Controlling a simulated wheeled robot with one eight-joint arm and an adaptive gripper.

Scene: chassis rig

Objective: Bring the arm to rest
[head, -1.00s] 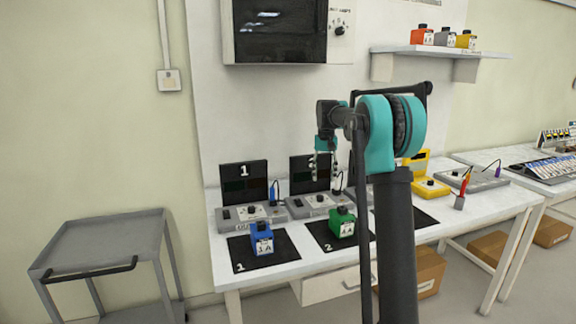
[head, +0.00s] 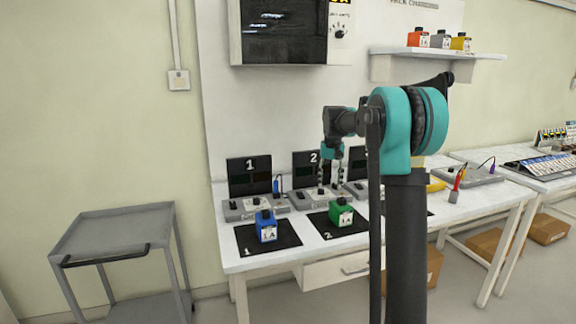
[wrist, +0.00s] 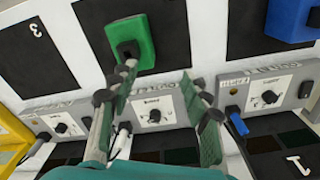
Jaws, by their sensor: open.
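My gripper (head: 331,188) is open and empty in front of the station marked 2, above the workbench (head: 262,263). In the wrist view its two fingers (wrist: 162,95) are spread apart, with the grey control box (wrist: 156,112) of the middle station behind them. A green block (head: 341,213) stands upright on the black mat marked 2, close by the gripper in the head view. My arm hides part of the station to the right.
A blue block (head: 266,226) stands on mat 1 (head: 283,238). A yellow device (head: 436,184) is partly hidden behind my arm.

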